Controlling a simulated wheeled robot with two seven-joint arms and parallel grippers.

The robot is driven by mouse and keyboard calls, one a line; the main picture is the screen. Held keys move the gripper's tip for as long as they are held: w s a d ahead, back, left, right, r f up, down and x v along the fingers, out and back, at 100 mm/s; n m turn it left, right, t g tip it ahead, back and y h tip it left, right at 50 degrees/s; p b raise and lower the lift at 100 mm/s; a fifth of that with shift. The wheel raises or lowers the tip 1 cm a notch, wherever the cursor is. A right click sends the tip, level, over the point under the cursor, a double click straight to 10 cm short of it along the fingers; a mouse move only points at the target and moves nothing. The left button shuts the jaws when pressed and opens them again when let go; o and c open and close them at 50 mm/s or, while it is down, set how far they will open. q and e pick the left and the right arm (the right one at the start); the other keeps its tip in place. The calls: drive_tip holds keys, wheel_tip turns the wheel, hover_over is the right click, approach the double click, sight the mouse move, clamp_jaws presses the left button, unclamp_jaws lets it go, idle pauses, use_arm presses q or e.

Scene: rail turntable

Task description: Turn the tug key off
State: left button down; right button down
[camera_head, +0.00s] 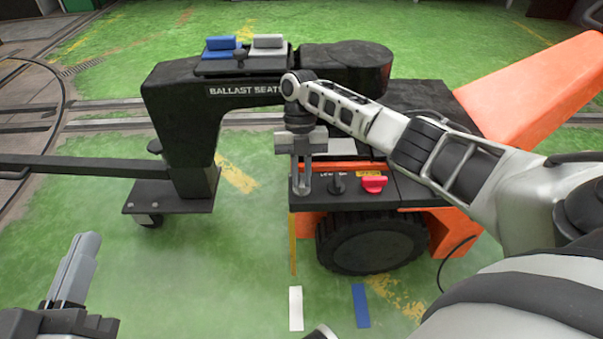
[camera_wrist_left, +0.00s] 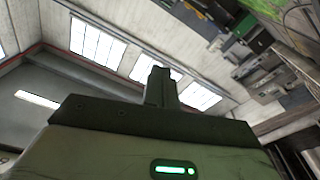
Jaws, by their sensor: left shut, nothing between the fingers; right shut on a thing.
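The tug (camera_head: 372,240) is a black and orange wheeled vehicle in the middle of the head view. Its top panel carries a red knob (camera_head: 374,184) beside a small yellow label, and a black lever (camera_head: 337,183) to the left of that. My right gripper (camera_head: 303,188) points down at the panel's left end, left of the lever. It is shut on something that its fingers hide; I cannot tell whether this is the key. My left gripper (camera_head: 77,268) is shut and empty at the lower left, far from the tug; it also shows in the left wrist view (camera_wrist_left: 161,85).
White (camera_head: 296,308) and blue (camera_head: 361,305) strips lie on the green floor.

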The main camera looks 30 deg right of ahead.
drive_tip(key=c, duration=1.4)
unclamp_jaws()
drive_tip(key=shift+c, duration=0.2)
drive_tip(key=shift+r, duration=0.1)
